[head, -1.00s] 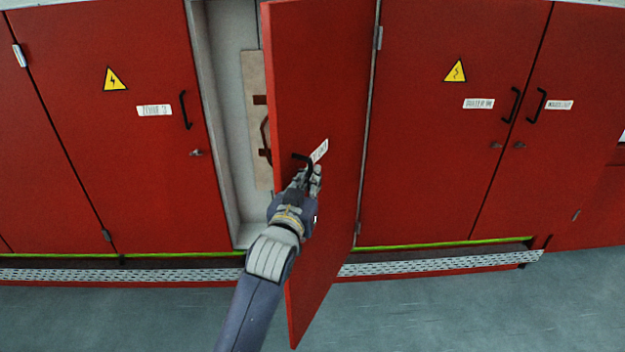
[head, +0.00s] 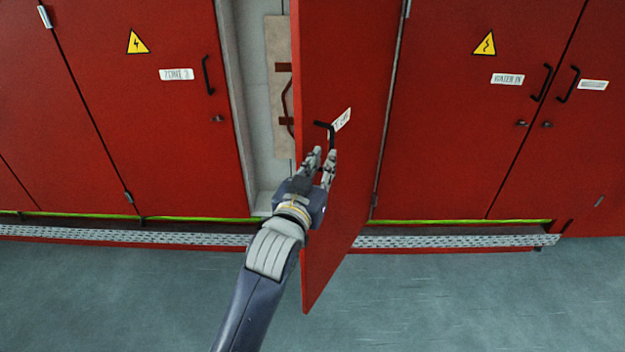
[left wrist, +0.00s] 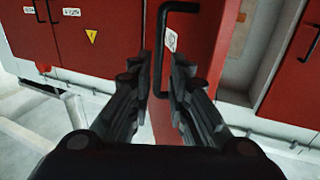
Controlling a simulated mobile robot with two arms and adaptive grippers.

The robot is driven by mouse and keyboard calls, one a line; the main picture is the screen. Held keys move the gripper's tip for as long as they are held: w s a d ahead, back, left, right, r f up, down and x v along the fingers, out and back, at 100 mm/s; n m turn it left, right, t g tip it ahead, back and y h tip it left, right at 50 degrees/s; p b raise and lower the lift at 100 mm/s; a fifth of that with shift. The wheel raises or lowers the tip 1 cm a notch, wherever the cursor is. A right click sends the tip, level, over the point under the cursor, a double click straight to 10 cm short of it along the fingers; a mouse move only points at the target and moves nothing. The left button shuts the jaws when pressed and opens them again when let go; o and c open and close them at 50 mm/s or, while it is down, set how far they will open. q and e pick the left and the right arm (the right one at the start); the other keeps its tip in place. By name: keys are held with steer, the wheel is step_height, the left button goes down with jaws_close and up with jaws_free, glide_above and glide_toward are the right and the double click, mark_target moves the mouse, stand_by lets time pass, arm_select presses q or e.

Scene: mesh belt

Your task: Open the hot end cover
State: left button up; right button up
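The cover, a red cabinet door (head: 350,75), stands swung open towards me, hinged on its right side. It has a black bar handle (head: 332,134) and a small white label (head: 341,119) that is partly covered and too small to read fully. My left gripper (head: 323,155) is just below and in front of the handle, with its fingers apart. In the left wrist view, the handle (left wrist: 163,45) shows in the gap between the two open fingers (left wrist: 160,62), which do not close on it. My right gripper is not in view.
Behind the door is a pale cabinet recess with a beige panel (head: 278,90) carrying a brown handle. Closed red doors stand left (head: 140,110) and right (head: 470,110). A perforated metal step (head: 450,241) runs along the base. The grey floor (head: 450,300) in front is clear.

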arm_select(q)
steer(key=v, duration=0.6)
steer(key=shift+c, duration=0.4)
